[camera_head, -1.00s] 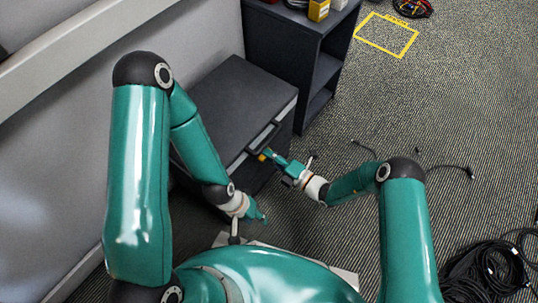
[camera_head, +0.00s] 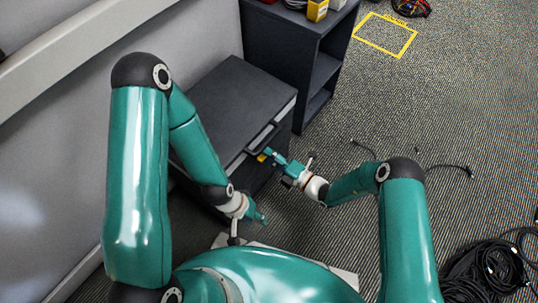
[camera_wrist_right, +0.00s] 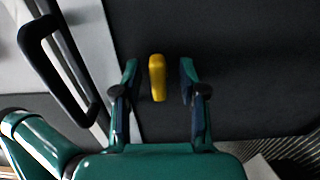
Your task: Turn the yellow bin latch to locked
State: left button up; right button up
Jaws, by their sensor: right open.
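The yellow latch (camera_wrist_right: 157,78) is a short bar on the dark front of the bin. In the right wrist view it lies upright in the picture, between the two fingers of my right gripper (camera_wrist_right: 159,68). The fingers are open, with a gap on each side of the latch. In the head view the latch (camera_head: 262,157) is a small yellow spot at my right gripper's tips (camera_head: 270,155), below a dark handle (camera_head: 262,137). My left gripper (camera_head: 259,218) hangs lower, apart from the bin; its finger opening is too small to tell.
The dark bin cabinet (camera_head: 230,95) stands against the grey wall. A dark shelf (camera_head: 300,50) with a yellow box (camera_head: 317,10) on top stands behind it. Black cables (camera_head: 490,268) lie on the floor at right. The carpet around the yellow floor outline (camera_head: 385,50) is mostly clear.

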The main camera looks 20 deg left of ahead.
jog(key=v, duration=1.2)
